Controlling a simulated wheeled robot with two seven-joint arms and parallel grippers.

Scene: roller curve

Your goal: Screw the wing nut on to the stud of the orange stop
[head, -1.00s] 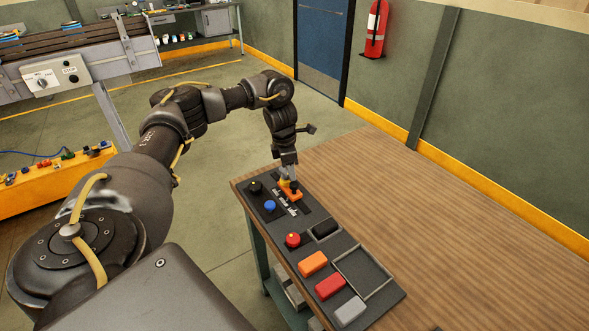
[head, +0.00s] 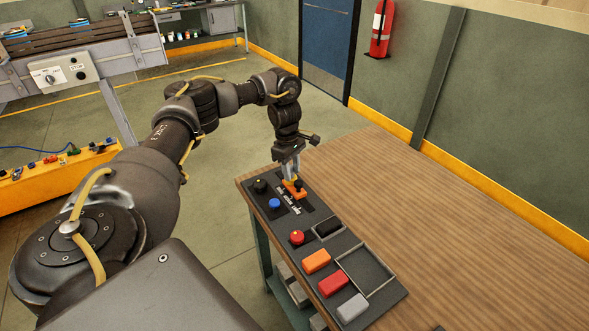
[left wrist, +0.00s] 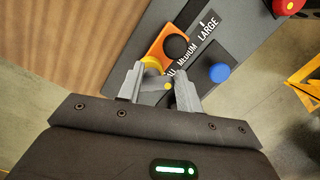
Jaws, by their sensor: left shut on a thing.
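The orange stop (head: 298,191) sits at the far end of the dark panel and carries a black knob. It also shows in the left wrist view (left wrist: 183,23), with the black knob (left wrist: 176,46) on it. A round yellow part (left wrist: 151,62), which looks like the wing nut, is at the stop's near end, between my fingertips. My left gripper (head: 290,179) points down at the stop and is shut on this part; in the left wrist view its fingertips (left wrist: 158,71) flank it. The stud is hidden. My right gripper is not in view.
The dark panel (head: 318,262) lies along the wooden table's (head: 440,240) left edge. Close by are a black knob (head: 260,186), a blue knob (head: 274,203) and a red knob (head: 297,237). Orange, red and grey blocks and an empty tray (head: 366,270) are nearer. The table's right side is clear.

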